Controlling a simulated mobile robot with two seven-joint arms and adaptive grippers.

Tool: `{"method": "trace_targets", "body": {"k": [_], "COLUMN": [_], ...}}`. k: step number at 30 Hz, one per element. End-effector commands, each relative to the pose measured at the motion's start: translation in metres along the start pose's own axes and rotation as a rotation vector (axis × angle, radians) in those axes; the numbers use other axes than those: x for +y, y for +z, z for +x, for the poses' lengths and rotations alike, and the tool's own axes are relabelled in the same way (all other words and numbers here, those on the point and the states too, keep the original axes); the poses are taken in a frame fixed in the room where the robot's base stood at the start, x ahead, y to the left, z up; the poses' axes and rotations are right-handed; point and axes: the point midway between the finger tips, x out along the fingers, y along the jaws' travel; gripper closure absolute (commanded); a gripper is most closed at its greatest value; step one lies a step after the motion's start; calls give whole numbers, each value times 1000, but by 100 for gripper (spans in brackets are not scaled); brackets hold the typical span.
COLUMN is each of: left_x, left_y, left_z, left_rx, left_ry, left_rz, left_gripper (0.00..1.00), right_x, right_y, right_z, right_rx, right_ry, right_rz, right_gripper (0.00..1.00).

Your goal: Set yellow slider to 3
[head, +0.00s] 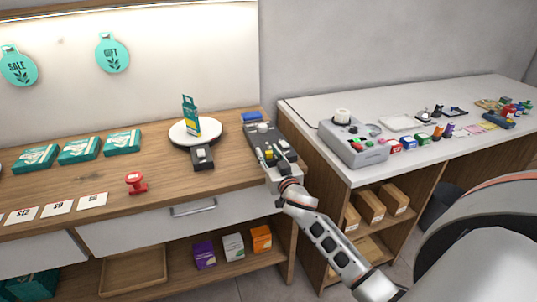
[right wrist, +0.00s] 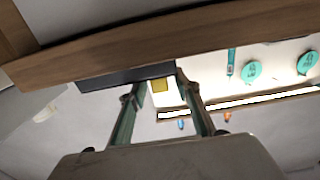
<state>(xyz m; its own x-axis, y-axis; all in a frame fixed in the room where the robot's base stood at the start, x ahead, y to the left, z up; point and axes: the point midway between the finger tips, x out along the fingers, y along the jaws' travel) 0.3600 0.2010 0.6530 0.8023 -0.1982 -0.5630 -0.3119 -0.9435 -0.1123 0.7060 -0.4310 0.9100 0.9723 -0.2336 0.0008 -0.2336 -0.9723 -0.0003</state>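The dark control box (head: 258,133) stands on the wooden counter near its right end, with a light round knob on top. My right gripper (head: 272,152) reaches over the front part of the box, fingers spread apart. In the right wrist view, the yellow slider (right wrist: 160,85) shows as a small yellow block beyond and between the two open fingers (right wrist: 160,98), by the dark box edge (right wrist: 115,77). I cannot tell whether a finger touches it. The slider's scale and setting are not readable. My left gripper is not in view.
A round white plate (head: 183,134) with a teal box (head: 190,114) and a dark device (head: 202,158) stand left of the control box. A red stamp (head: 135,182) lies further left. A grey machine (head: 352,143) stands on the white counter at right, across a gap.

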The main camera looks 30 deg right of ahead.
Motion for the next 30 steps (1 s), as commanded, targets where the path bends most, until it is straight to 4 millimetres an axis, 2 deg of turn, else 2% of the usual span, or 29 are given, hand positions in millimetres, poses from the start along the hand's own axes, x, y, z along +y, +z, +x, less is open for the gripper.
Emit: {"method": "trace_targets", "body": {"k": [6,7,10,11,17,25,30], "left_x": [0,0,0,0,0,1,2], "left_y": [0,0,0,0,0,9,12], "left_z": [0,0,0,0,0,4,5], "left_rx": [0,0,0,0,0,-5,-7], "left_ry": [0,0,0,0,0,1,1], "left_rz": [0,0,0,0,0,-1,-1], "left_gripper": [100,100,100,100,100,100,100], "right_x": [0,0,0,0,0,0,0], "right_y": [0,0,0,0,1,2,2], "right_z": [1,0,0,0,3,43,59], "right_rx": [-1,-1,-1,-1,-1,-1,-2], "right_ry": [0,0,0,0,0,2,1], "right_rz": [0,0,0,0,1,2,-1], "right_gripper": [68,71,97,100,100,100,100]}}
